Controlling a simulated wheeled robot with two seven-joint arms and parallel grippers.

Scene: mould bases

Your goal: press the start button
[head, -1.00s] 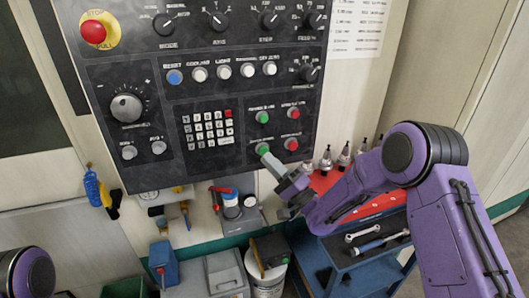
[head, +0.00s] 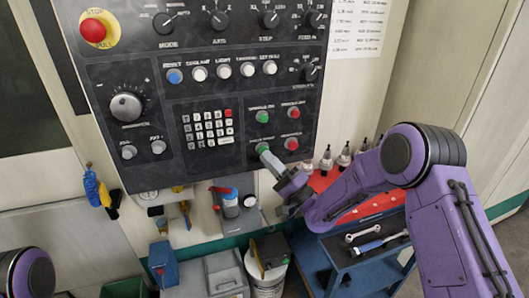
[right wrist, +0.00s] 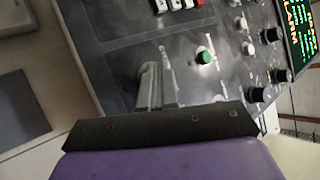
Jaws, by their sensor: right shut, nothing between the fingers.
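The control panel (head: 160,95) carries two green buttons at its lower right. The lower green button (head: 262,148) sits right of the keypad, beside a red one; its label is too small to read. My right gripper (head: 268,157) is shut and empty, with its tip at the lower edge of that button. I cannot tell whether they touch. In the right wrist view, the shut fingers (right wrist: 148,75) reach to the panel face and largely hide the lower button. The upper green button (right wrist: 204,57) shows clear of the fingers. My left gripper is out of view.
A red emergency stop (head: 94,31) is at the panel's upper left. The red button (head: 291,144) is close to the right gripper. Below stand a blue tool cart (head: 345,262) with tool holders and wrenches, and a white bucket (head: 266,284).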

